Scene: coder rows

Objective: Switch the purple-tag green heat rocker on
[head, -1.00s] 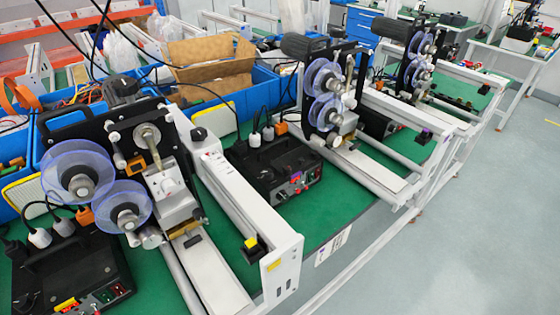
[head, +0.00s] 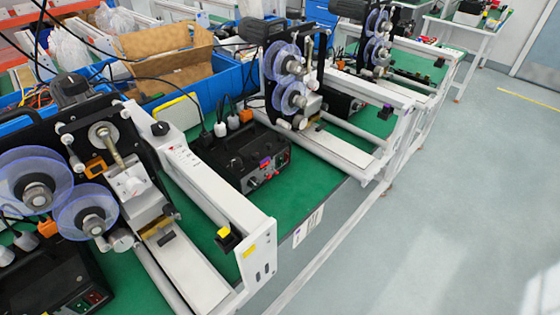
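A black control box (head: 240,150) stands on the green mat between two machines in the head view. Another black box (head: 60,285) at the lower left shows red and green switches (head: 92,298), partly cut off by the frame edge. My gripper is not in view.
A white machine frame (head: 215,190) with a yellow-and-black button (head: 224,236) juts out left of the purple-tag box. A second coder machine (head: 335,145) stands to its right. Blue bins (head: 205,85) are behind. The grey floor (head: 440,220) is clear on the right.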

